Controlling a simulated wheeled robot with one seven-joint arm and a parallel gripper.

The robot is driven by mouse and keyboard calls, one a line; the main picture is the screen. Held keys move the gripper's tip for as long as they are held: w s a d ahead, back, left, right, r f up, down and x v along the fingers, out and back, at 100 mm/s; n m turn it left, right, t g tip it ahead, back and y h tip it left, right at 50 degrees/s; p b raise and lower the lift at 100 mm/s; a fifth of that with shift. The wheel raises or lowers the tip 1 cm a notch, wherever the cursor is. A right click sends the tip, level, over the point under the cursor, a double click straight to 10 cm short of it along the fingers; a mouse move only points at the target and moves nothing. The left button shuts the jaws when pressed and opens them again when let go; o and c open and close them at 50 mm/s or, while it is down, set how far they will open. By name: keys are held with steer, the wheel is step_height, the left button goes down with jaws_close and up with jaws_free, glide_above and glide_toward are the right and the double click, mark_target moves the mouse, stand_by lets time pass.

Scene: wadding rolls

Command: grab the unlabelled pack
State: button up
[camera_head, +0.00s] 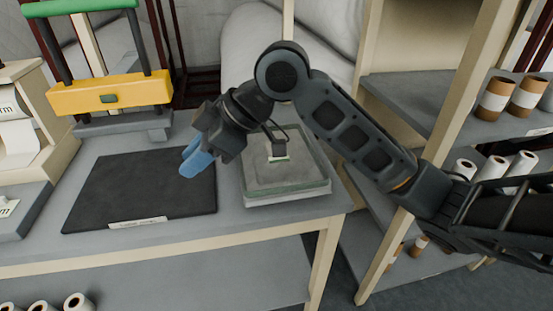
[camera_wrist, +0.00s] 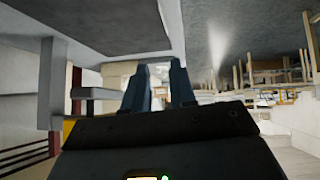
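My gripper (camera_head: 196,158) has blue fingers and is over the dark mat on the table, pointing down and to the left. In the wrist view its two fingers (camera_wrist: 160,88) stand apart with nothing between them. Brown rolls with white bands (camera_head: 495,99) stand on the upper right shelf. White rolls (camera_head: 492,170) stand on the shelf below, and several more (camera_head: 77,301) are at the bottom left. I cannot tell which thing is the unlabelled pack.
The dark mat (camera_head: 110,195) has a label strip on its front edge and looks bare. A shallow greenish tray (camera_head: 288,197) is to its right, partly behind my arm. A yellow press-like frame (camera_head: 80,97) stands behind the mat. Shelf posts (camera_head: 440,130) are at the right.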

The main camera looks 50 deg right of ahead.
steer(key=s+d+f+g+h, duration=0.2)
steer(key=s+d+g+h, duration=0.1)
steer(key=d, duration=0.6)
steer(key=g+h, duration=0.3)
glide_above(317, 181)
steer(key=shift+w+a+f+n, duration=0.1)
steer(key=shift+w+f+n, duration=0.05)
steer(key=shift+f, duration=0.3)
steer(key=shift+w+a+f+n, duration=0.1)
steer(key=shift+f+n, duration=0.05)
steer(key=shift+f, duration=0.25)
steer(key=shift+s+d+f, duration=0.1)
steer(key=shift+d+f, duration=0.05)
steer(key=shift+f, duration=0.1)
steer(key=shift+s+f+p, duration=0.15)
steer(key=shift+f, duration=1.65)
steer(key=shift+s+f+p, duration=0.1)
steer(key=shift+f+p, duration=0.05)
steer(key=shift+f, duration=1.6)
steer(key=shift+c, duration=0.4)
jaws_close()
